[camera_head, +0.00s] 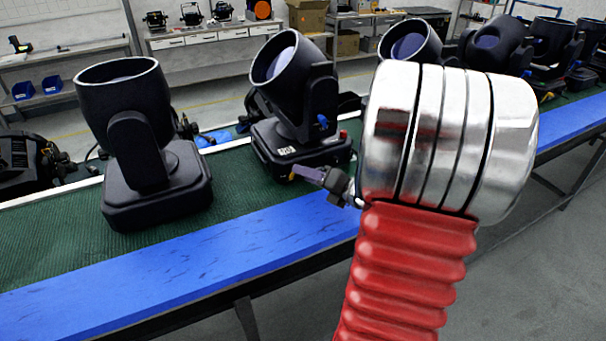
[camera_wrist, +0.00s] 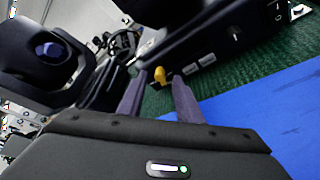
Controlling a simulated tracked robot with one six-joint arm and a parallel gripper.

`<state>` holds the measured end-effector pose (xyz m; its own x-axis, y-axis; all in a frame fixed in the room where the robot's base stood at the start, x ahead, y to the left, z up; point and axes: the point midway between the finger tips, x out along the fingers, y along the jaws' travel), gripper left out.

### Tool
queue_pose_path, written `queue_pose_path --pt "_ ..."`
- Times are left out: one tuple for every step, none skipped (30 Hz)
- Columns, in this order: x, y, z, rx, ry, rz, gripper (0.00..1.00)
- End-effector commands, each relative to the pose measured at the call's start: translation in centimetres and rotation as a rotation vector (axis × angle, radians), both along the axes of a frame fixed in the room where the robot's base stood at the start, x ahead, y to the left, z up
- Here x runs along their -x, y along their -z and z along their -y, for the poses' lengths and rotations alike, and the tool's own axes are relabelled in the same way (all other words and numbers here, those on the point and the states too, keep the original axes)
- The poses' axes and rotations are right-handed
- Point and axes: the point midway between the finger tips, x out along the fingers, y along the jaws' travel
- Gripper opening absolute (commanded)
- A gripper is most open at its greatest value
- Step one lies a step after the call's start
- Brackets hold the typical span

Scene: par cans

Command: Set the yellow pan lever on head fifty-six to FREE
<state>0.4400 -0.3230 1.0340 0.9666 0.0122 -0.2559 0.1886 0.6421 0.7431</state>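A small yellow lever (camera_wrist: 160,74) shows in the wrist view on the lower side of a black moving head's base (camera_wrist: 205,35). In the head view this appears to be the second head from the left (camera_head: 298,98), with a white label too small to read surely. A bit of yellow (camera_head: 291,177) shows at its base's near lower edge. My gripper (camera_head: 303,173) is at that edge, its purple fingers apart. In the wrist view the lever lies between and just beyond the fingertips (camera_wrist: 159,80); contact cannot be told. The lever's setting marks are not readable.
Another black head (camera_head: 145,140) stands to the left on the green mat (camera_head: 240,190). More heads (camera_head: 493,45) stand in a row to the right. A blue edge strip (camera_head: 200,260) runs along the front. Shelves with boxes (camera_head: 307,16) are behind.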

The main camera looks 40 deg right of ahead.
Motion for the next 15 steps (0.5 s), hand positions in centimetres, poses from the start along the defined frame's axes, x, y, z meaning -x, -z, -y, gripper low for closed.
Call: queue_pose_path --pt "-0.6 0.2 -0.1 -0.002 -0.002 -0.001 0.32" --pt "-0.8 0.3 -0.1 -0.002 -0.002 -0.001 0.32" --pt "-1.1 0.4 -0.1 -0.002 -0.002 -0.001 0.32" --pt "-1.3 0.4 -0.1 -0.001 -0.001 -0.001 0.32" --pt "-1.4 0.4 -0.1 -0.001 0.000 -0.001 0.32" --pt "-1.5 0.5 0.0 -0.001 0.001 -0.001 0.32" --pt "-1.6 0.5 0.0 -0.001 0.001 -0.001 0.32" --pt "-1.7 0.5 0.0 -0.001 0.001 -0.001 0.32" --pt "-1.7 0.5 0.0 0.000 0.001 0.000 0.32" --pt "-1.7 0.5 0.0 0.000 0.001 0.000 0.32" --pt "-1.7 0.5 0.0 0.000 0.001 0.000 0.32" --pt "-1.7 0.5 0.0 0.000 0.001 0.000 0.32" --pt "-1.7 0.5 0.0 0.000 0.001 0.000 0.32" --pt "-1.7 0.5 0.0 -0.001 0.002 0.000 0.32" --pt "-1.7 0.5 0.0 -0.001 0.002 0.000 0.32"
